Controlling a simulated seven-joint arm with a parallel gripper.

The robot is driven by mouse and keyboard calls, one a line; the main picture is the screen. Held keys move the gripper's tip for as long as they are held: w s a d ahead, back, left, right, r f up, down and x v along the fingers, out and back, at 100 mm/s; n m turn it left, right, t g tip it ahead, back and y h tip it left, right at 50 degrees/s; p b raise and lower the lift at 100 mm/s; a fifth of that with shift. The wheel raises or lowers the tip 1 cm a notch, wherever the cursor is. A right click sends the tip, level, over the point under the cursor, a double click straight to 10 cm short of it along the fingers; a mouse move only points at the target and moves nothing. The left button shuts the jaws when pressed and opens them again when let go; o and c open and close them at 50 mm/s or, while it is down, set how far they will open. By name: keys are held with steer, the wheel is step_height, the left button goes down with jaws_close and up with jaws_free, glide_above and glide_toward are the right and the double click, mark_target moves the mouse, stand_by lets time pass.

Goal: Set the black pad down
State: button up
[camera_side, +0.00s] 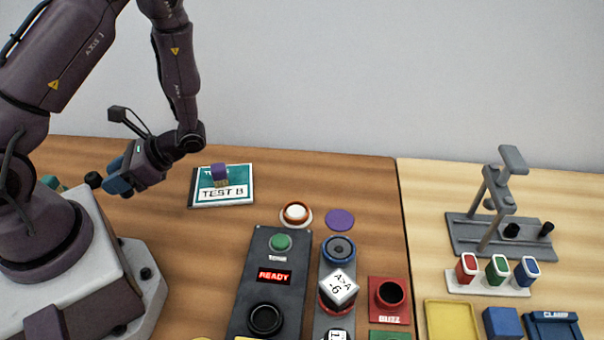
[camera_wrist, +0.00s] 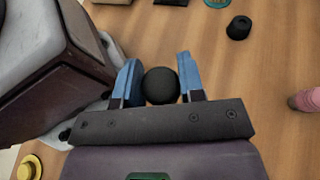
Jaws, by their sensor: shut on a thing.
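My gripper (camera_side: 120,178) is low over the left side of the brown table, close to my base, with its blue fingers pointing left. In the wrist view, my gripper (camera_wrist: 160,84) is shut on a round black thing, which I take for the black pad (camera_wrist: 161,86). It sits between the two blue fingers, and its lower part is hidden by the dark gripper body. I cannot tell whether it touches the table. A small black thing (camera_side: 93,179) shows just left of the fingers in the side view; I cannot tell if it is the same pad.
Another black piece (camera_wrist: 238,28) stands on bare wood ahead. A TEST B case (camera_side: 238,194) with a purple block (camera_side: 218,172) on it lies right of my gripper. The READY box (camera_side: 285,250), a purple disc (camera_side: 340,219) and a grey stand (camera_side: 470,240) are farther right.

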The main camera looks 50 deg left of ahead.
steer(key=w+d+f+n+t+h, duration=0.1)
steer(key=w+d+n+t+h, duration=0.2)
steer(key=w+d+n+h, duration=0.55)
steer(key=w+d+f+n+t+h, duration=0.1)
steer(key=w+d+n+t+h, duration=0.35)
steer(key=d+n+h, duration=0.65)
steer(key=w+d+r+n+t+y, duration=0.1)
steer(key=w+r+n+t+y, duration=0.25)
steer(key=w+n+t, duration=0.6)
steer(key=w+d+r+n+t+y, duration=0.15)
steer(key=w+r+n+t, duration=0.35)
steer(key=w, duration=0.7)
steer(key=shift+t+y, duration=0.5)
steer(key=shift+y, duration=0.05)
steer(key=w+f, duration=0.3)
steer(key=w, duration=0.1)
steer(key=w+f, duration=0.3)
steer(key=w, duration=0.1)
steer(key=w+f, duration=0.3)
steer(key=w, duration=0.1)
steer(key=shift+w+d+f, duration=0.2)
steer(key=shift+w+f, duration=0.1)
steer(key=shift+w+d+f, duration=0.1)
steer(key=shift+w+f, duration=0.5)
steer(key=shift+f, duration=1.45)
